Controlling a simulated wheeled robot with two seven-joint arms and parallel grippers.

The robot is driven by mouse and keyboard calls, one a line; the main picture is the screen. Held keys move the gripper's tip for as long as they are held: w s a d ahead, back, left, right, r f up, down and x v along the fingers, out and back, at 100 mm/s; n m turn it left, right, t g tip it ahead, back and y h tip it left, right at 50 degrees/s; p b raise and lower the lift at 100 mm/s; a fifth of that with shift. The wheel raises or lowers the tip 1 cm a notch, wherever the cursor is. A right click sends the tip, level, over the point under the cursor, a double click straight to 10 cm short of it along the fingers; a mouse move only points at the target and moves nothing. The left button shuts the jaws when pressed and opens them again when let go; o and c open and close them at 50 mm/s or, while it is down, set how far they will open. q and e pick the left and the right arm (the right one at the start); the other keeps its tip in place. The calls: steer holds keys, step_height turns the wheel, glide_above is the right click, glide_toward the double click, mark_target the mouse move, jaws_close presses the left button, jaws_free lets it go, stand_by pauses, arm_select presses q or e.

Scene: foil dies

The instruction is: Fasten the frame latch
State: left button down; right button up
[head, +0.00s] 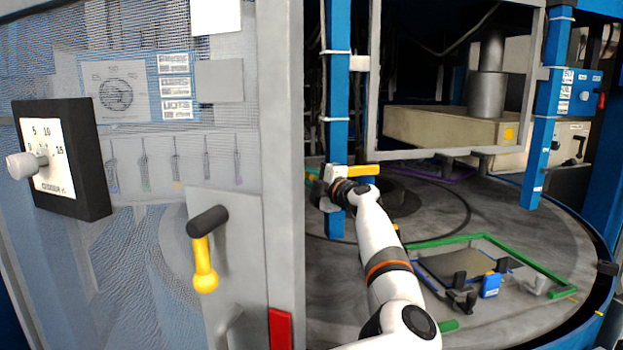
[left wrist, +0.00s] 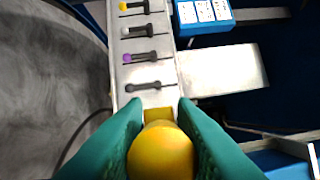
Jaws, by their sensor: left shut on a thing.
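My left gripper (head: 338,176) reaches in past the blue post, beside the lower left corner of the grey upright frame (head: 372,90). A yellow bar (head: 364,170) sticks out to the right of the gripper, near that corner. In the left wrist view, the teal fingers of my left gripper (left wrist: 161,118) are shut on a yellow round-ended handle (left wrist: 160,152). Its far end meets a pale metal strip (left wrist: 150,60). I cannot tell whether this handle is the frame latch. The latch's seating is hidden by the gripper. My right gripper is not in view.
A grey door panel with a yellow-ended black lever (head: 205,250) and a dial box (head: 62,160) stands at the left. Blue posts (head: 550,100) rise by the round table. A green-edged fixture (head: 540,275) with a blue block (head: 491,285) lies right of my arm.

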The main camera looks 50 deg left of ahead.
arm_select(q)
steer(key=c, duration=1.2)
jaws_free()
steer(key=shift+a+f, duration=0.1)
steer(key=s+d+b, duration=0.1)
steer(key=d+b, duration=0.2)
steer(key=d, duration=0.9)
steer(key=shift+f, duration=0.35)
